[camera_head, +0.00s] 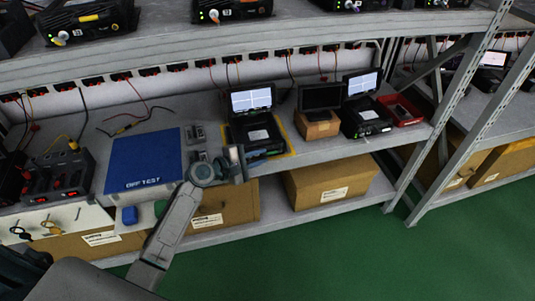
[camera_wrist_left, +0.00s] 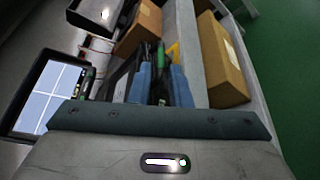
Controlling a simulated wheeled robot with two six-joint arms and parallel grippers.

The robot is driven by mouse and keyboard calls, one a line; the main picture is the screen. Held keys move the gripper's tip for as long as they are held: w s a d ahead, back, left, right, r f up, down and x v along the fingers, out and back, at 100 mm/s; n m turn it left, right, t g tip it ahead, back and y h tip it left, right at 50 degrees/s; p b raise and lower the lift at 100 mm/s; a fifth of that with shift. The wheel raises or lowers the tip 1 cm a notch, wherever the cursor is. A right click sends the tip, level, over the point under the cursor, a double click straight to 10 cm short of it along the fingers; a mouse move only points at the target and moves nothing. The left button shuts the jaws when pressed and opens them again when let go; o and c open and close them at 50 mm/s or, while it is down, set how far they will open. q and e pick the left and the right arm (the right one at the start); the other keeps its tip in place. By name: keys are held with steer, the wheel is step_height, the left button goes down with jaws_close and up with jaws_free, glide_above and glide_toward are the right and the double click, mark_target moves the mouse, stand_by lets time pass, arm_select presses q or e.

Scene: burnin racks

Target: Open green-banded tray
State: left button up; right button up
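A dark tester with a lit screen (camera_head: 252,100) stands on the middle shelf inside a yellow outline; its screen (camera_wrist_left: 48,95) also shows at the left of the left wrist view. A small green band (camera_wrist_left: 161,48) shows on a dark part just beyond my left fingertips; the rest of that part is hidden. My left gripper (camera_head: 238,163) is at the tester's front edge, by the shelf's front. In the left wrist view its two blue fingers (camera_wrist_left: 160,82) stand apart, with dark parts between and beyond them; contact cannot be told. My right gripper is not in view.
A blue mat (camera_head: 143,160) lies left of the tester. A second tester (camera_head: 365,118), a small box (camera_head: 317,128) and a red tray (camera_head: 400,110) stand to its right. Cardboard boxes (camera_head: 330,180) fill the lower shelf. The green floor (camera_head: 350,250) in front is clear.

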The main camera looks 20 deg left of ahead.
arm_select(q)
steer(key=x, duration=0.3)
steer(key=shift+w+d, duration=0.15)
steer(key=shift+d, duration=0.05)
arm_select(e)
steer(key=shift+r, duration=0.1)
arm_select(q)
jaws_close()
